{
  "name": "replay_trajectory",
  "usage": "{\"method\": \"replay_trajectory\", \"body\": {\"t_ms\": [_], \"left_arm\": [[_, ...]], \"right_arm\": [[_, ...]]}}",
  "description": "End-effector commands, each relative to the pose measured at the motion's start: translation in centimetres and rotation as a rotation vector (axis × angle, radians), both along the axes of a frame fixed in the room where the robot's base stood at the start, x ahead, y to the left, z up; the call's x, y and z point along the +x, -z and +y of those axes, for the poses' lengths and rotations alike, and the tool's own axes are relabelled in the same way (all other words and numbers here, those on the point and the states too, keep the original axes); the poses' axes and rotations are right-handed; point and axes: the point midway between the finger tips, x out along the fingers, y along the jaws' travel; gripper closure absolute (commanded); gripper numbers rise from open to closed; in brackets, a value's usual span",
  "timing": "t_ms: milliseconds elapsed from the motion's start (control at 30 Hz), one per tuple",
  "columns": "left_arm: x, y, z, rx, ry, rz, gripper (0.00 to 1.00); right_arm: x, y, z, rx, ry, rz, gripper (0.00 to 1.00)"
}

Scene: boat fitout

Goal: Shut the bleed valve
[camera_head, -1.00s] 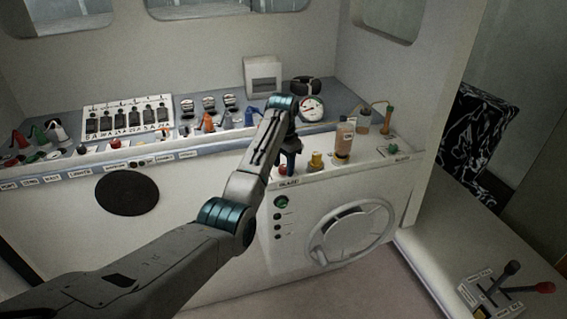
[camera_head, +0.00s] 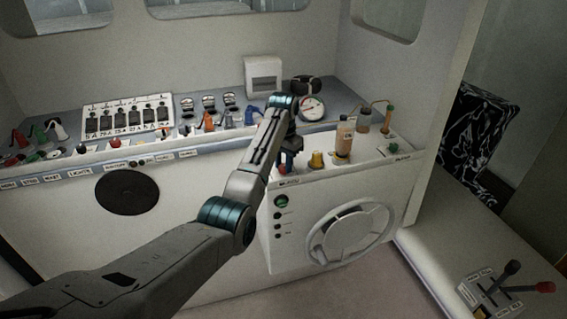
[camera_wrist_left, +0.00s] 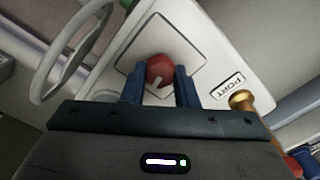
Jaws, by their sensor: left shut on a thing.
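A round red knob (camera_wrist_left: 160,70) with a white mark sits on a square plate on the white console, in the left wrist view. My left gripper (camera_wrist_left: 160,88) has its two blue fingers on either side of the knob and is shut on it. In the head view my left gripper (camera_head: 288,160) points down at the left end of the white console's top, and its fingers mostly hide the red knob. The label on the console edge there is too blurred to read surely. My right gripper is not in view.
A brass knob (camera_head: 316,159) and an amber bottle (camera_head: 344,138) stand right of my gripper. A pressure gauge (camera_head: 312,107) stands behind. A wheel (camera_head: 352,232) is on the console front. Switches and levers line the left shelf. A "PORT" label (camera_wrist_left: 227,86) is near the knob.

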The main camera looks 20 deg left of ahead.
Motion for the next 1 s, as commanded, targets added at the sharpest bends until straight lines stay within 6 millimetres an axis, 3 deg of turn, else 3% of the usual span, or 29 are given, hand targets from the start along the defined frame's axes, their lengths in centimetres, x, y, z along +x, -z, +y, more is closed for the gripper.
{"method": "replay_trajectory", "body": {"t_ms": [1000], "left_arm": [[0.04,-0.08,0.01,0.000,-0.960,-0.001,0.96]], "right_arm": [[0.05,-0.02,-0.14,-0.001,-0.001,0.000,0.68]]}}
